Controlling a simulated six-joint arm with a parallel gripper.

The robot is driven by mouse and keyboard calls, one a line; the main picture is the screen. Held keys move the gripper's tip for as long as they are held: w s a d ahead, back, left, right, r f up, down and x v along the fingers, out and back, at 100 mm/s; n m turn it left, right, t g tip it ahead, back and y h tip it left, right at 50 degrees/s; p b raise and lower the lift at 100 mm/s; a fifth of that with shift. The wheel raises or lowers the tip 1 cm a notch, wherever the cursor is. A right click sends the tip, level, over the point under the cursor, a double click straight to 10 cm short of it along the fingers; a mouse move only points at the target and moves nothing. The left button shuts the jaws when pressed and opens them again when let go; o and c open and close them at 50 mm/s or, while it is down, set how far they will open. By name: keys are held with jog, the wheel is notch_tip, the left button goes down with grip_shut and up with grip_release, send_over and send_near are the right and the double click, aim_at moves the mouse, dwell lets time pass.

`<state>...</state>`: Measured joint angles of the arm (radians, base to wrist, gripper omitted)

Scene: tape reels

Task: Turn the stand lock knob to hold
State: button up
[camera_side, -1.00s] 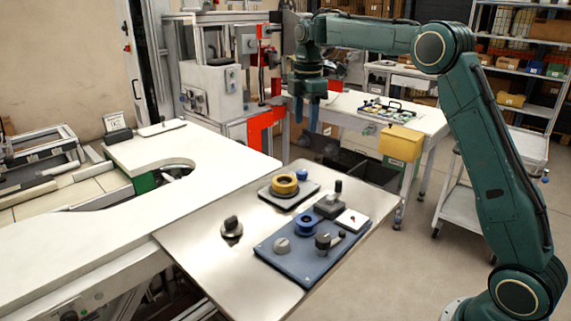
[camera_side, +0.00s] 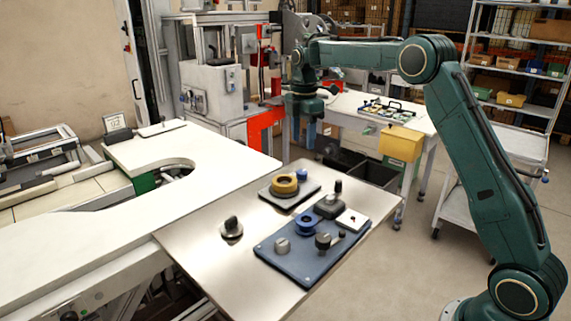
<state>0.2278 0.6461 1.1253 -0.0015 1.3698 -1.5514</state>
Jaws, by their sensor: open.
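Several knobs sit on the steel table top. A black knob on a round silver base (camera_side: 231,228) stands alone at the left. A grey knob (camera_side: 282,246) and a black knob (camera_side: 323,242) sit on a blue plate (camera_side: 290,266) at the front right. I cannot tell which one is the stand lock knob, and no hold marking is legible. My gripper (camera_side: 303,138) points down with blue fingers, open and empty. In the picture it is above and behind the knobs, apart from all of them.
The steel table's (camera_side: 210,265) front left is bare.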

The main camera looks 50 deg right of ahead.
aim_at(302, 172)
notch_tip(302, 172, down, 10)
jog(key=shift+r, duration=0.1)
dwell(0.4)
jog(key=c, duration=1)
